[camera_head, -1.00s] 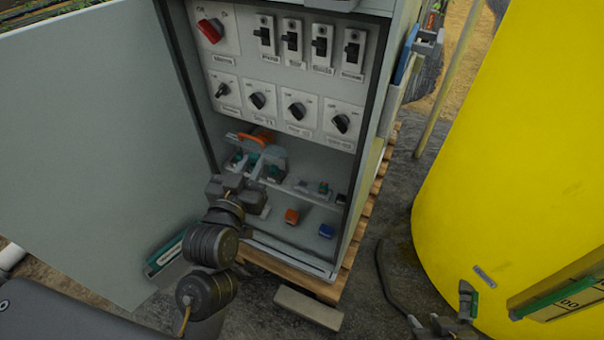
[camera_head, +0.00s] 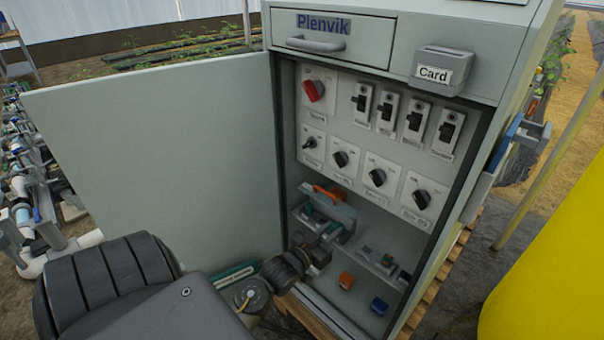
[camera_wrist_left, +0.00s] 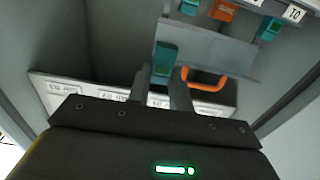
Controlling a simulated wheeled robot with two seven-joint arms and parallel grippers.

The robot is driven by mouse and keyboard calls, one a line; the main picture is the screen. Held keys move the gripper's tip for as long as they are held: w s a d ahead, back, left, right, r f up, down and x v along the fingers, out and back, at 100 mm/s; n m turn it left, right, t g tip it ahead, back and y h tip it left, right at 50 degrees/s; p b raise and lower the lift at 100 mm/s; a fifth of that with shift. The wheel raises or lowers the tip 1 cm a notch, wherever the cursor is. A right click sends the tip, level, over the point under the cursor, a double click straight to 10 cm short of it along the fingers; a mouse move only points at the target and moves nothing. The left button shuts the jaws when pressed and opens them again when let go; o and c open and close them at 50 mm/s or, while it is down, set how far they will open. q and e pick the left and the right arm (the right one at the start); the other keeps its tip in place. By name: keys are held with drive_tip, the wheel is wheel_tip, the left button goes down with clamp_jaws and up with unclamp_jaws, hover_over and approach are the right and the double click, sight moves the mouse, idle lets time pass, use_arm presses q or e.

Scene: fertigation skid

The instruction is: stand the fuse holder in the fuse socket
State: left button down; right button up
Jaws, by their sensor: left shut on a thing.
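My left gripper (camera_head: 326,238) reaches into the lower bay of the open cabinet, in front of the shelf. In the left wrist view its two fingers (camera_wrist_left: 162,76) are shut on a small teal block, which I take to be the fuse holder (camera_wrist_left: 165,55). A grey tilted plate (camera_wrist_left: 215,50) with an orange handle (camera_wrist_left: 207,82) lies just beyond it; the handle also shows in the head view (camera_head: 328,195). Several teal and orange parts sit behind the plate. I cannot tell which part is the fuse socket. My right gripper is out of view.
Small parts stand on the shelf (camera_head: 372,258) at right. The switch panel (camera_head: 365,150) is above. The open door (camera_head: 150,165) bounds the left side.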

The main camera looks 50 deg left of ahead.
use_arm(q)
approach(320, 224)
wheel_tip(320, 224, up, 4)
drive_tip(key=shift+w+a+r, duration=0.1)
drive_tip(key=shift+w+r, duration=0.1)
drive_tip(key=shift+w, duration=0.35)
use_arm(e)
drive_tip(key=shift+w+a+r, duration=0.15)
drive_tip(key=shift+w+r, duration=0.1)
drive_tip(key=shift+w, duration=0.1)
